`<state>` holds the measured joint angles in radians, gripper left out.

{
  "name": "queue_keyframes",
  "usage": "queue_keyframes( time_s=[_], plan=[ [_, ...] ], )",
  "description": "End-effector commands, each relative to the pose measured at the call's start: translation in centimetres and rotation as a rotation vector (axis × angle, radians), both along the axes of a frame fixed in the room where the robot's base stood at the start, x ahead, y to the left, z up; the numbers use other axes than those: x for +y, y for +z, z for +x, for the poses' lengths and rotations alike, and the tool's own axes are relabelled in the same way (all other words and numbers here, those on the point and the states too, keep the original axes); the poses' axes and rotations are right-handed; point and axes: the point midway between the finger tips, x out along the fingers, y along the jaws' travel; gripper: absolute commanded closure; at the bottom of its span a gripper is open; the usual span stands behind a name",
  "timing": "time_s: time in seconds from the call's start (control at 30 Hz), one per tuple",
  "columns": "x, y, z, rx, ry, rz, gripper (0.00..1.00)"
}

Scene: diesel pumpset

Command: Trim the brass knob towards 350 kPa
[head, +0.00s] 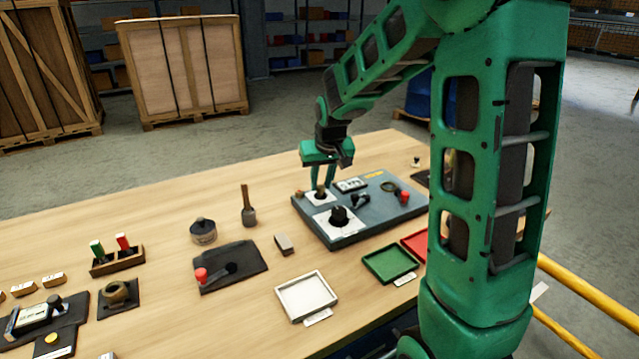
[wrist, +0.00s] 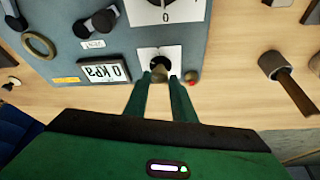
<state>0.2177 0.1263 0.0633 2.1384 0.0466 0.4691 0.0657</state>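The brass knob (wrist: 159,75) sits on a small white dial plate on the blue-grey control panel (head: 372,222). In the wrist view it shows between the two green fingertips of my gripper (wrist: 160,80). In the head view my gripper (head: 323,190) points down over that dial at the panel's back left, and the fingers partly hide the knob. The fingers are close on either side of it; whether they press on it cannot be told. The display (wrist: 103,73), upside down in the wrist view, reads 0 kPa.
A larger black knob on a white plate (head: 338,216) stands in front of the dial. A small red-tipped part (wrist: 192,78) is right beside my finger. A red knob (head: 404,197) is farther right.

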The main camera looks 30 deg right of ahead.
Motion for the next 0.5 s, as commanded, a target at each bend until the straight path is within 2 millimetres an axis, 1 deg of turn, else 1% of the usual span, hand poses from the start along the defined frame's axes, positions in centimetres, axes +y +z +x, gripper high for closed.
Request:
queue_keyframes(
  time_s=[0.03,0.07,0.37,0.5],
  plan=[
    [0.2,0.2,0.2,-0.005,0.004,0.000,0.64],
    [0.2,0.2,0.2,-0.004,0.004,0.001,0.60],
    [0.0,0.1,-0.1,0.001,0.000,-0.001,0.60],
    [0.1,1.1,-0.4,-0.001,0.000,-0.001,0.60]
  ],
)
